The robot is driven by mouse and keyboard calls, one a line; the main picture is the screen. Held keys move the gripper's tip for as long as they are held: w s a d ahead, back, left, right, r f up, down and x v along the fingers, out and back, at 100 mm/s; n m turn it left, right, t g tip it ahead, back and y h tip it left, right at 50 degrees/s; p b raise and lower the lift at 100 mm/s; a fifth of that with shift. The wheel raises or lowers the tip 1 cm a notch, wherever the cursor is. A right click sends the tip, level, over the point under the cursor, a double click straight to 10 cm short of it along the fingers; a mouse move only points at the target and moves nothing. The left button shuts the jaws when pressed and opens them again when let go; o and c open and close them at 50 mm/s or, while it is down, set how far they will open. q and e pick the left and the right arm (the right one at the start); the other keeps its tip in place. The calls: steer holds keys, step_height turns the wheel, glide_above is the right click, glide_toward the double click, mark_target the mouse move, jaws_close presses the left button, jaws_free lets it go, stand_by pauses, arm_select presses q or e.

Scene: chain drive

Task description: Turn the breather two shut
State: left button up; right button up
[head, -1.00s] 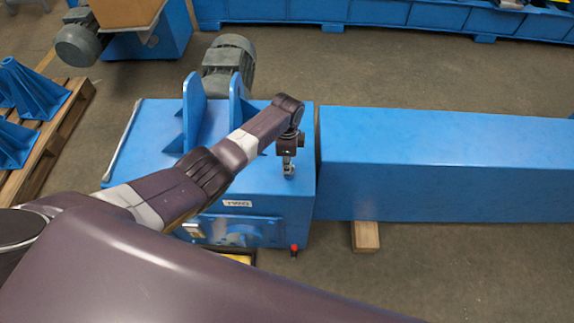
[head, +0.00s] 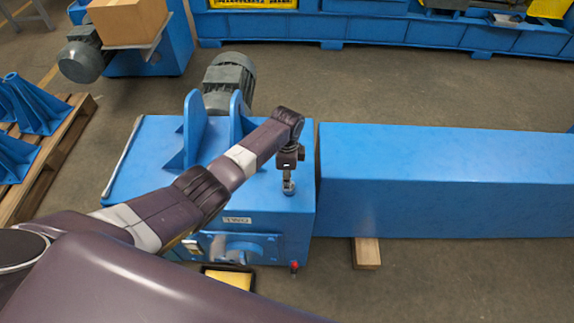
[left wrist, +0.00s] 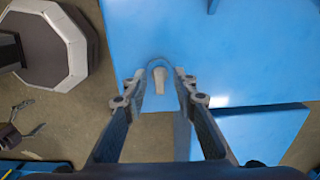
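The breather (left wrist: 155,77) is a small pale grey fitting with a rounded end on top of the blue housing (head: 150,150). In the left wrist view it lies between the fingertips of my left gripper (left wrist: 160,80), with a visible gap on each side. In the head view my left gripper (head: 289,187) points straight down at the housing's right part and hides most of the breather. The breather's thread and seat cannot be made out. My right gripper (left wrist: 27,118) appears small at the lower left of the left wrist view, fingers apart and empty.
Two upright blue lugs (head: 194,125) and a grey motor (head: 230,80) stand behind and left of the gripper. A long blue guard (head: 440,180) lies close to the housing's right side. A small red fitting (head: 294,266) is low at the front.

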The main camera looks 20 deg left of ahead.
arm_select(q)
step_height(320, 180, up, 11)
steer(key=shift+f, duration=0.15)
stand_by(0.6)
